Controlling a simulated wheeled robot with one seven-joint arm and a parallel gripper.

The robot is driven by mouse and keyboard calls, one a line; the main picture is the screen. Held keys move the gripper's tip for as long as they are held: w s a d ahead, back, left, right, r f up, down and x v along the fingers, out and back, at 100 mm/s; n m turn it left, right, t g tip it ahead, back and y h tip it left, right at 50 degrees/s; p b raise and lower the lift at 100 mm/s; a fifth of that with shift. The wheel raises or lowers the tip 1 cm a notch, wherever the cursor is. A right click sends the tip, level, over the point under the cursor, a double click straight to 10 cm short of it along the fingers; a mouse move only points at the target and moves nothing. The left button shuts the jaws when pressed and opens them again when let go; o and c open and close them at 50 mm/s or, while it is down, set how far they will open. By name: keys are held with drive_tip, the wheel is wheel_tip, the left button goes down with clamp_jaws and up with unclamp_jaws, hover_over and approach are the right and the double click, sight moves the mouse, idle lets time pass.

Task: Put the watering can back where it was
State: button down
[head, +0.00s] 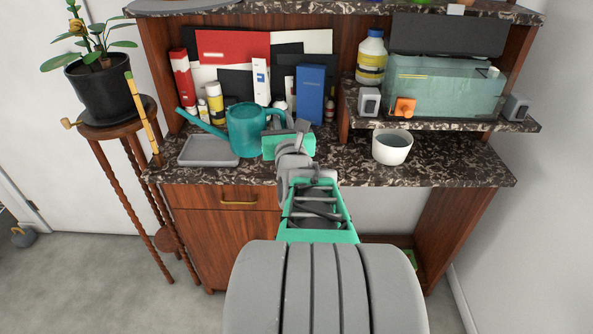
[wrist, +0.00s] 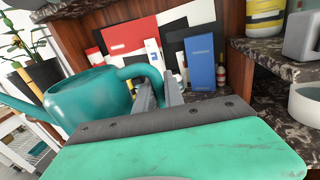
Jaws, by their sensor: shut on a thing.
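The teal watering can (head: 246,130) is at the left part of the marbled counter, its spout pointing left, just behind and beside a grey tray (head: 208,150). It also shows in the wrist view (wrist: 88,98), where it looks tilted with the camera. My gripper (head: 298,130) is at the can's right side, with its fingers shut on the handle (wrist: 145,72). The fingertips (wrist: 160,92) are partly hidden behind my gripper's body in the wrist view. Whether the can's base touches the counter or the tray I cannot tell.
Books and boxes, including a blue box (head: 310,93), and several bottles stand behind the can. A white bowl (head: 392,146) is on the counter at right, below a raised shelf with a glass tank (head: 440,88). A potted plant (head: 103,85) stands on a stool at left.

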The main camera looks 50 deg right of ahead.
drive_tip(key=s+d+m+g+h+b, duration=0.2)
drive_tip(key=s+d+h+b, duration=0.15)
drive_tip(key=s+d, duration=0.45)
drive_tip(key=shift+y, duration=0.45)
drive_tip(key=w+d+f, duration=0.2)
drive_tip(key=d+f, duration=0.1)
drive_tip(key=w+d+f+b, duration=0.1)
drive_tip(key=w+d+f, duration=0.2)
drive_tip(key=f, duration=0.1)
drive_tip(key=w+d+f+b, duration=0.1)
drive_tip(key=w+d+f, duration=0.2)
drive_tip(key=d, duration=0.1)
drive_tip(key=shift+w+f, duration=0.15)
drive_tip(key=shift+f, duration=0.05)
drive_tip(key=shift+d+f, duration=0.1)
drive_tip(key=shift+f, duration=1.5)
drive_tip(key=shift+f+b, duration=0.15)
drive_tip(key=shift+b, duration=0.2)
drive_tip(key=c, duration=1.9)
unclamp_jaws()
drive_tip(key=shift+f, duration=0.15)
drive_tip(key=o, duration=0.5)
drive_tip(key=shift+c, duration=0.2)
